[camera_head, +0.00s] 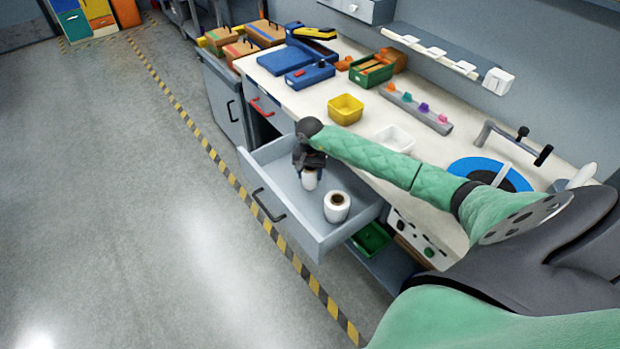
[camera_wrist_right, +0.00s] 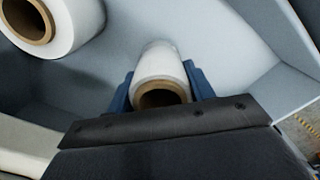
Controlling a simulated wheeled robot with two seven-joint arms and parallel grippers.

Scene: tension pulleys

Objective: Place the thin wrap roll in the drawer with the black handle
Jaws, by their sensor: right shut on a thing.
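The thin wrap roll (camera_head: 309,181) is white with a brown core. It is upright in the open drawer (camera_head: 327,235), which has a black handle (camera_head: 268,205) on its front. My right gripper (camera_head: 309,170) reaches down into the drawer and is shut on the roll. In the right wrist view the roll (camera_wrist_right: 160,78) sits between the two blue fingers of the gripper (camera_wrist_right: 160,88). I cannot tell whether the roll's lower end touches the drawer floor. My left gripper is not in view.
A thicker white wrap roll (camera_head: 337,206) stands in the drawer beside the thin one; it also shows in the right wrist view (camera_wrist_right: 55,25). A drawer with a red handle (camera_head: 262,107) is shut. A yellow bin (camera_head: 345,109) and a white tray (camera_head: 394,138) stand on the worktop.

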